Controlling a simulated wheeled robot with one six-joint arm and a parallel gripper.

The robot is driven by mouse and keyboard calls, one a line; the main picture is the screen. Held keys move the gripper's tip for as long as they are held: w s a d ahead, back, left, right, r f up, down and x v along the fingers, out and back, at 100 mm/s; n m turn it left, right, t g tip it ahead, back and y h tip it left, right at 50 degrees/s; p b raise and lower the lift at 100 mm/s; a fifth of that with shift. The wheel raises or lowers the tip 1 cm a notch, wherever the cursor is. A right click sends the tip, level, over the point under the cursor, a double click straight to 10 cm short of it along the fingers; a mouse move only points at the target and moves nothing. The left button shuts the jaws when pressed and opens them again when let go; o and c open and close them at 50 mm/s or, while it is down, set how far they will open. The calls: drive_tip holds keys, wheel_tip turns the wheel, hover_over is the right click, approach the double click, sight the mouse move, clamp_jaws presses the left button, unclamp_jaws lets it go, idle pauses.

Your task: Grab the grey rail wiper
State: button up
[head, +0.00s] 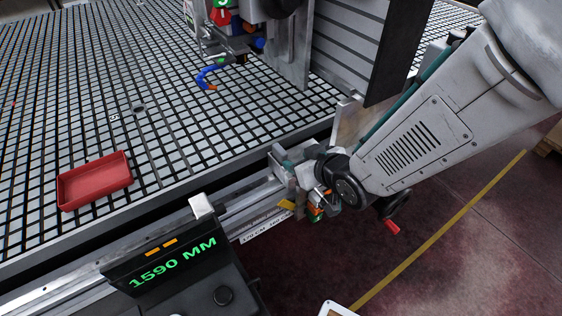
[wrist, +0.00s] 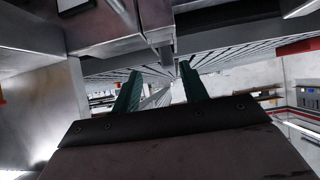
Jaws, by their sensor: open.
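A small pale grey block (head: 201,206) sits on the rail at the table's front edge, beside the readout box. It looks like the rail wiper, but I cannot be sure. My gripper shows in the wrist view (wrist: 160,72) as two green fingers, open, with a visible gap between them. In the head view my arm comes in from the right and ends at the rail carriage, right of the pale block; the fingers are not clear there. In the wrist view a small grey part (wrist: 166,56) shows beyond the fingertips; I cannot tell whether it is the wiper.
The black readout box (head: 165,262) reads 1590 MM. A red tray (head: 95,181) lies on the grid table (head: 140,150). A metal carriage (head: 285,175) and upright plates stand close to my arm. Open floor lies to the right.

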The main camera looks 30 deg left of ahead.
sight(282, 150)
drive_tip(key=shift+a+r+y, duration=0.4)
drive_tip(key=shift+a+r, duration=0.1)
drive_tip(key=shift+r, duration=0.05)
drive_tip(key=shift+w+a+r, duration=0.1)
drive_tip(key=shift+w+a, duration=0.05)
drive_tip(key=shift+a, duration=0.15)
drive_tip(key=x, duration=0.7)
drive_tip(key=shift+a, duration=0.2)
clamp_jaws()
